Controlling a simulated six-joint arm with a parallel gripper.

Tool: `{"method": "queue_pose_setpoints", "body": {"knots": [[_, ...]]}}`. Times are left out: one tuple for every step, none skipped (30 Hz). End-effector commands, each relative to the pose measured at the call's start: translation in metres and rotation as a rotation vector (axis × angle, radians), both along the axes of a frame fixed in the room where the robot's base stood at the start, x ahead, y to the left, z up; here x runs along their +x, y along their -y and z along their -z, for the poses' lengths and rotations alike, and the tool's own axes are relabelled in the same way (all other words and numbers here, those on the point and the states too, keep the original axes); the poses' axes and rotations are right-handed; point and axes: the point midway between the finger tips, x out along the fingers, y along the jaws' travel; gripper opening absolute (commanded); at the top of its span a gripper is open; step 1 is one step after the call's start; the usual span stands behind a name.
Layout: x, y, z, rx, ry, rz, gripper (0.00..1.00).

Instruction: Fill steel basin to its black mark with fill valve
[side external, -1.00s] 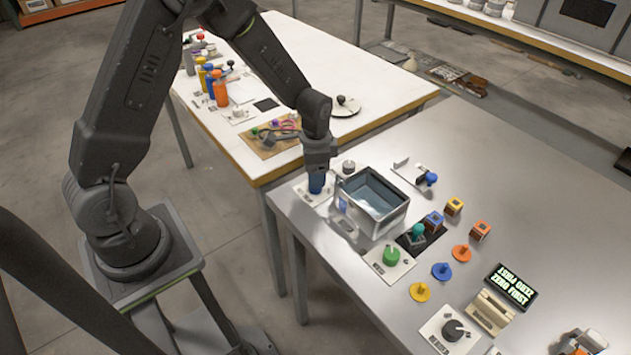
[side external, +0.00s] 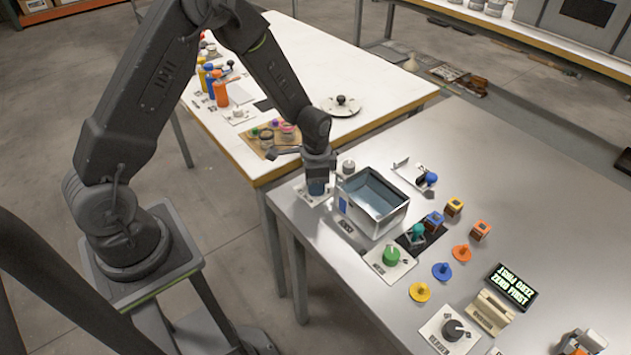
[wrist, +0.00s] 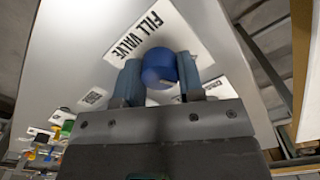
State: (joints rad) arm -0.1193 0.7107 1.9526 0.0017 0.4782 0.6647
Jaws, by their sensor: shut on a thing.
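The steel basin (side external: 384,222) stands on the grey table in the side view, an open square box with liquid inside. A blue strip shows on its near left side. The black mark is too small to make out. The fill valve is a blue knob (wrist: 160,68) on a white plate labelled FILL VALVE (wrist: 140,33) in the wrist view. My gripper (wrist: 158,75) has one finger on each side of the knob and is shut on it. In the side view my gripper (side external: 317,187) points down over the valve, left of the basin, and hides most of the knob.
A green knob (side external: 391,256) on a plate stands in front of the basin. Colored pegs and blocks lie to its right, with a dark display (side external: 512,287) beyond. A grey knob (side external: 348,166) stands close behind my gripper.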

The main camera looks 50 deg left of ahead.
Motion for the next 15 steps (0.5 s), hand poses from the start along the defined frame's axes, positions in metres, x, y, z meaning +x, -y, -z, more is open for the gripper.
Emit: {"method": "queue_pose_setpoints", "body": {"knots": [[0.0001,-0.0001,-0.0002,0.000,0.000,0.000,0.24],[0.0001,-0.0001,-0.0002,0.000,0.000,0.000,0.21],[0.0001,-0.0001,-0.0002,0.000,0.000,0.000,0.17],[0.0001,-0.0001,-0.0002,0.000,0.000,0.000,0.14],[0.0001,-0.0001,-0.0002,0.000,0.000,0.000,0.12],[0.0001,-0.0001,-0.0002,0.000,0.000,-0.001,0.12],[0.0001,-0.0001,-0.0002,0.000,0.000,-0.006,0.12],[0.0001,-0.0001,-0.0002,0.000,0.000,-0.015,0.12],[0.0001,-0.0001,-0.0002,0.000,0.000,-0.036,0.12],[0.0001,-0.0001,-0.0002,0.000,0.000,-0.058,0.12],[0.0001,-0.0001,-0.0001,0.000,0.000,-0.082,0.12],[0.0001,0.0000,-0.0001,-0.001,0.000,-0.117,0.12],[0.0001,0.0000,-0.0001,-0.001,0.000,-0.142,0.12],[0.0002,-0.0001,-0.0001,-0.001,0.000,-0.166,0.12],[0.0002,-0.0001,-0.0001,-0.001,0.000,-0.194,0.12]]}}
